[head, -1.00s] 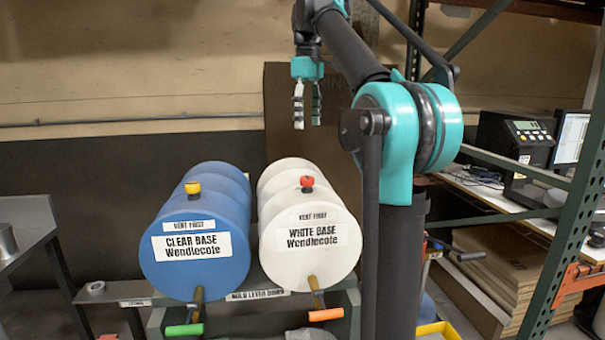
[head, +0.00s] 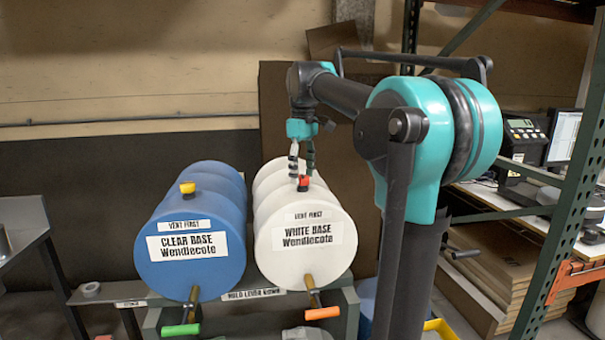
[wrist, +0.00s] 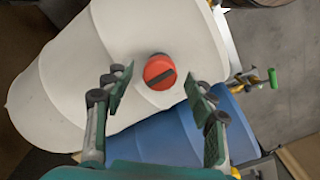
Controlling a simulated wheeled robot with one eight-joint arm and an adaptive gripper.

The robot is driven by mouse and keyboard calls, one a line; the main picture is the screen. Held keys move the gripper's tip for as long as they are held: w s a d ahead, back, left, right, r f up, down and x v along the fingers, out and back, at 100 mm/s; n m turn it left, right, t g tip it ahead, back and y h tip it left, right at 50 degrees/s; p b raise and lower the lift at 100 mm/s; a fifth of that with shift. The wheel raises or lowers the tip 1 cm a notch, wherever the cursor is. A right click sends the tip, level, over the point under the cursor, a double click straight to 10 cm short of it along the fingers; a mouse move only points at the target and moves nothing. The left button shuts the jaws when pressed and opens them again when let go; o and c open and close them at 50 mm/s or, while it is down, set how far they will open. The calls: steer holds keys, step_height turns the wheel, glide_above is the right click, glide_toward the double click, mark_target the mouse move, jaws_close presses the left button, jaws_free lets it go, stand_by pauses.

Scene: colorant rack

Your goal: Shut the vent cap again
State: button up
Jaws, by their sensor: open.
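The white drum (head: 305,238), labelled White Base, lies on its side with a red vent cap (head: 304,183) on its top near the front. In the wrist view the red cap (wrist: 160,71) is round with a dark bar across it, seen from above. My gripper (head: 302,176) is above the white drum at the cap. In the wrist view its open fingers (wrist: 156,98) stand on either side of and slightly short of the cap, with nothing between them. The blue drum (head: 190,240) with a yellow cap (head: 187,188) lies to the left.
An orange-handled tap (head: 322,313) and a green-handled tap (head: 181,329) stick out below the drums. A green rack post (head: 575,200) and a desk with equipment stand at the right. A grey table (head: 25,240) is at the left.

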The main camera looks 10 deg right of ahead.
steer(key=shift+f, duration=0.15)
steer(key=c, duration=1.2)
steer(key=shift+o, duration=0.2)
